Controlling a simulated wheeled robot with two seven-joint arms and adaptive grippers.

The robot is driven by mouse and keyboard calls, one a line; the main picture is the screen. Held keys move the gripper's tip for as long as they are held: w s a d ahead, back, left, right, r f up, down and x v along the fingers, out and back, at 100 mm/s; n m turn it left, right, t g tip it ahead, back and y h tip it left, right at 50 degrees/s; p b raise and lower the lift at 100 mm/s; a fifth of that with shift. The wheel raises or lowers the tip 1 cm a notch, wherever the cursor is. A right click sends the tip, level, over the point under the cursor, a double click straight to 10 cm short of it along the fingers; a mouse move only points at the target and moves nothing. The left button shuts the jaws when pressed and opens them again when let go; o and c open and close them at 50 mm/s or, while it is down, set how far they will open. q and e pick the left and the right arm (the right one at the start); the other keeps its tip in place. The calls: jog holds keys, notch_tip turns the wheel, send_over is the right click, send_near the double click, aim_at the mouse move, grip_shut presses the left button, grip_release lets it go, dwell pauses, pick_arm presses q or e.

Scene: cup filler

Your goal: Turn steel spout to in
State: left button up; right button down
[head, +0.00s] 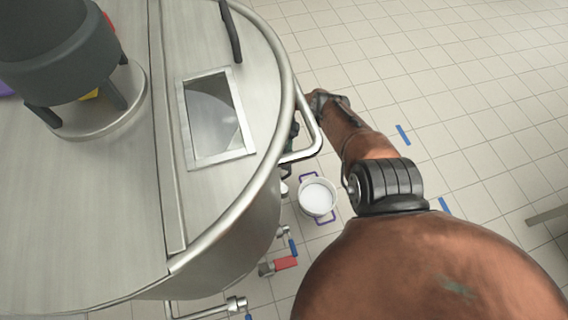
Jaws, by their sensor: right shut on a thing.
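A bent steel tube (302,153) stands out from the right side of the big steel vessel and curves back toward its wall. It is the part in view most like the steel spout, but I cannot tell for sure. My right gripper (319,101) is at the tube's outer side, small and partly hidden. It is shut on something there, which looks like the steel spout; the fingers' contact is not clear. My left gripper is not in view.
The large steel vessel (215,220) with a glass window (213,115) in its lid fills the left. A white bucket (317,197) stands on the floor below. Red (285,263) and blue (293,248) valve handles stick out low. Tiled floor is open at right.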

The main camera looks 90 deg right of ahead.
jog(key=shift+w, duration=0.2)
jog(key=c, duration=2.3)
grip_release()
jog(key=shift+o, duration=1.4)
jog(key=shift+s, duration=0.2)
jog(key=shift+r, duration=0.15)
jog(key=shift+d+r, duration=0.1)
jog(key=shift+r, duration=0.45)
notch_tip(320, 180, up, 9)
jog(key=shift+f, duration=0.15)
jog(key=shift+f, duration=0.1)
